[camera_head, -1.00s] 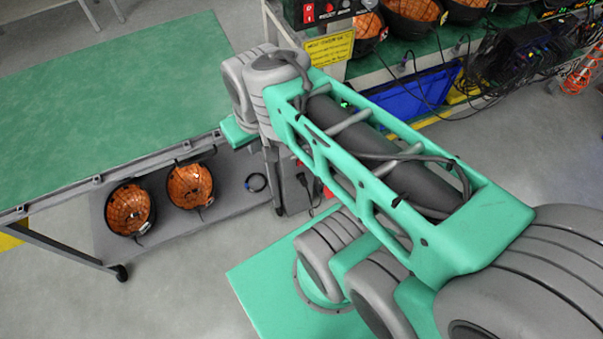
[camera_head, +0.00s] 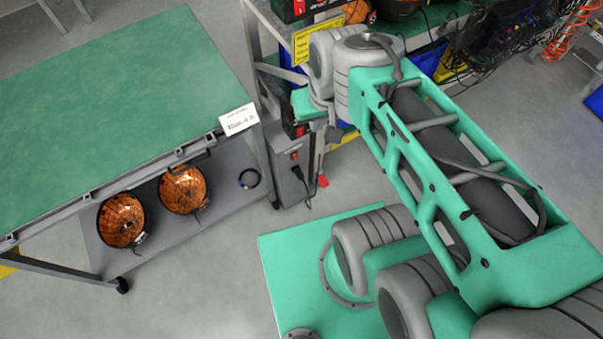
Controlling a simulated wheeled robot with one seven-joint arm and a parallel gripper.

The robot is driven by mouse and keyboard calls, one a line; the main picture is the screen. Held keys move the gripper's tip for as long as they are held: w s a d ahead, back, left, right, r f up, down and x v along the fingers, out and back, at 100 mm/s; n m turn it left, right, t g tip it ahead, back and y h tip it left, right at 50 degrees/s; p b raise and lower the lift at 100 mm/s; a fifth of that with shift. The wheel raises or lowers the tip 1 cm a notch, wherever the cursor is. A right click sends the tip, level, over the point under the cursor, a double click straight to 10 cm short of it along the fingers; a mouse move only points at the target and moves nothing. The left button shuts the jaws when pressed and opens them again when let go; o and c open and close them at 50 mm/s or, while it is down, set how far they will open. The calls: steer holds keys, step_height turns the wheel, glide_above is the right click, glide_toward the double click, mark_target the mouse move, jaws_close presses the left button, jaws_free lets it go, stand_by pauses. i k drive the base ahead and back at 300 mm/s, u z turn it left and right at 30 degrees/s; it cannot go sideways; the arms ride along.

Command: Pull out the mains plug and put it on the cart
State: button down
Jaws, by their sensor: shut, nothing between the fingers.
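The cart (camera_head: 125,85) with a green top stands at the left. A black mains plug (camera_head: 298,172) appears to sit at the front of a grey box (camera_head: 291,187) with a red switch, beside the cart's right end. Its black cord hangs down in front of the box. The exact seating of the plug is too small to tell. My gripper (camera_head: 308,104) is at the far end of my arm, above and slightly right of the box. Its green body shows; its fingers are mostly hidden. It is shut and holds nothing.
A rack with a yellow sign (camera_head: 317,38) is behind my arm. The cart's top is otherwise clear.

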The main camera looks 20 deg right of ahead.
mark_target(300, 176)
steer(key=u, duration=2.3)
steer(key=k, duration=1.45)
steer(key=u, duration=0.9)
